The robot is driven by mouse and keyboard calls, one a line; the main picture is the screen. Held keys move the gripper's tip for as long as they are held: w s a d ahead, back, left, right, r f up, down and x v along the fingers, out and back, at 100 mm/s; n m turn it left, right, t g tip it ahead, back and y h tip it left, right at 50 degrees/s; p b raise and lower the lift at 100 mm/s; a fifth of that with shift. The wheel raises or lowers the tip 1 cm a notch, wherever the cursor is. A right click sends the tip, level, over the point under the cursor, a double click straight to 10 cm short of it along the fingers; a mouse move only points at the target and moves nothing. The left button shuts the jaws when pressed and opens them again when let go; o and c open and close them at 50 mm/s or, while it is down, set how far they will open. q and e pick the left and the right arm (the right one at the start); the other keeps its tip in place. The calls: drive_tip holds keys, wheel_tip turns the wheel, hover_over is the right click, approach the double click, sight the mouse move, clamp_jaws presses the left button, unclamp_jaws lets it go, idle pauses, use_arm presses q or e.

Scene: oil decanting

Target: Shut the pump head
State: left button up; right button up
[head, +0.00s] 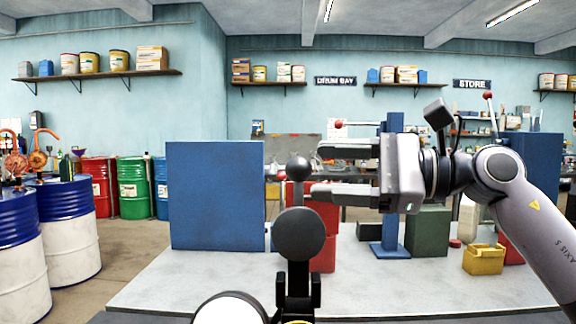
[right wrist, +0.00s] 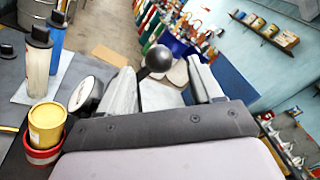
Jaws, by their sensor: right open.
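The pump head shows in the head view as a black round body (head: 298,235) on a dark stand at the front of the bench. A lever rises upright from it to a black ball knob (head: 298,168). My right gripper (head: 318,169) comes from the right, open and empty, its fingertips just right of the knob. In the right wrist view the knob (right wrist: 159,58) lies between the lines of the two fingers (right wrist: 165,80), around or just beyond their tips. Whether they touch it cannot be told. My left gripper is not in view.
A blue panel (head: 215,195) stands left of the pump on the grey bench (head: 190,285). A blue post (head: 391,235), a dark green box (head: 428,232) and a yellow bin (head: 483,260) stand to the right. A white round dial (head: 230,308) is low in front.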

sight(287, 169)
drive_tip(key=p+x, duration=0.1)
drive_tip(key=x, duration=0.5)
drive_tip(key=shift+a, duration=0.4)
clamp_jaws()
